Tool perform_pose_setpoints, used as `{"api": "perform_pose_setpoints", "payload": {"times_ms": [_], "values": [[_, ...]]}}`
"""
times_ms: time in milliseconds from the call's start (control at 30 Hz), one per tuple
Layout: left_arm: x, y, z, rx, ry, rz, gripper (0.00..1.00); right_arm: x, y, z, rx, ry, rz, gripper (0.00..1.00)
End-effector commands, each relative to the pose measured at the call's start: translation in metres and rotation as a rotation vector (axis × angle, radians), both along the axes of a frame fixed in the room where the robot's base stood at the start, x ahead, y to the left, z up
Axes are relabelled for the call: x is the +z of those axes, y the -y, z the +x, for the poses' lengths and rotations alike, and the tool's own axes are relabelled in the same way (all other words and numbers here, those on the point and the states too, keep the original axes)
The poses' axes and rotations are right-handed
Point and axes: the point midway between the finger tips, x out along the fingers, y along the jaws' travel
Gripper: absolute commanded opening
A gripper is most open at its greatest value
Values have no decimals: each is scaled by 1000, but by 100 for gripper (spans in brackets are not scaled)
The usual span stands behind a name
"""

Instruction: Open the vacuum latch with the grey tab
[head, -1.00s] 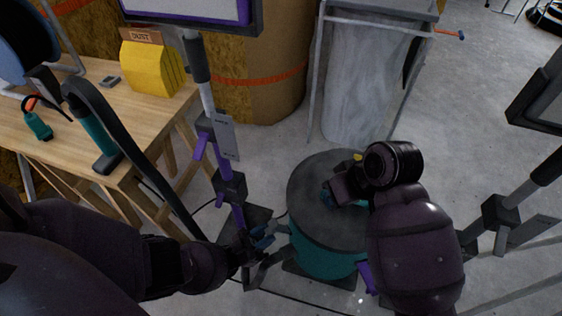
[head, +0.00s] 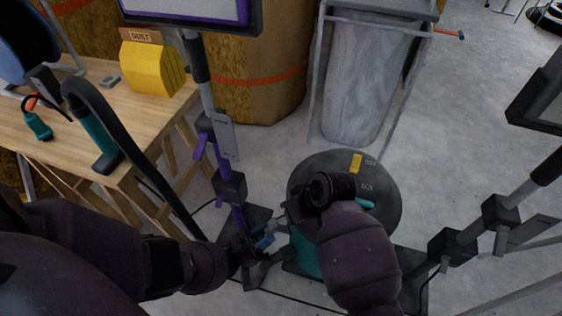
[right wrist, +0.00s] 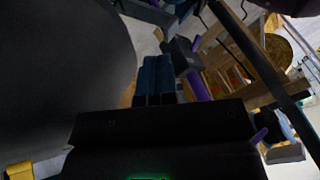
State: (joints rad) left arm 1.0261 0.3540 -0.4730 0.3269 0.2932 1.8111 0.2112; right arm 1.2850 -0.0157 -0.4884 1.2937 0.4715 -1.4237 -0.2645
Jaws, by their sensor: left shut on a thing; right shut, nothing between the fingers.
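The vacuum is a teal drum (head: 304,250) with a round dark grey lid (head: 385,200), standing on the floor. A yellow tab (head: 356,163) lies at the lid's far side. I cannot make out the grey tab; my right arm covers the near middle of the lid. In the right wrist view my right gripper (right wrist: 155,78) is shut and empty, beside a large dark rounded surface (right wrist: 65,70). My left gripper (head: 268,237) is shut at the drum's left, next to the lift post; what it holds is too small and dark to tell.
A purple and grey lift post (head: 232,188) stands just left of the vacuum. A wooden workbench (head: 150,115) holds a yellow dust box (head: 152,70). A bag frame (head: 365,75) stands behind. Grey stand legs (head: 500,212) reach in from the right.

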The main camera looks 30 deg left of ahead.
Motion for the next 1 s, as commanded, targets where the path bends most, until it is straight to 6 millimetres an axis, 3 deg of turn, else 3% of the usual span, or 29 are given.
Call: {"api": "perform_pose_setpoints", "payload": {"times_ms": [433, 1000], "values": [[0, 2, -1, -3, -1, -1, 0, -51, -25, -6, 0, -2, -1, 0], [0, 2, -1, -3, -1, -1, 0, -62, -30, -7, 0, 0, 0, 0]]}}
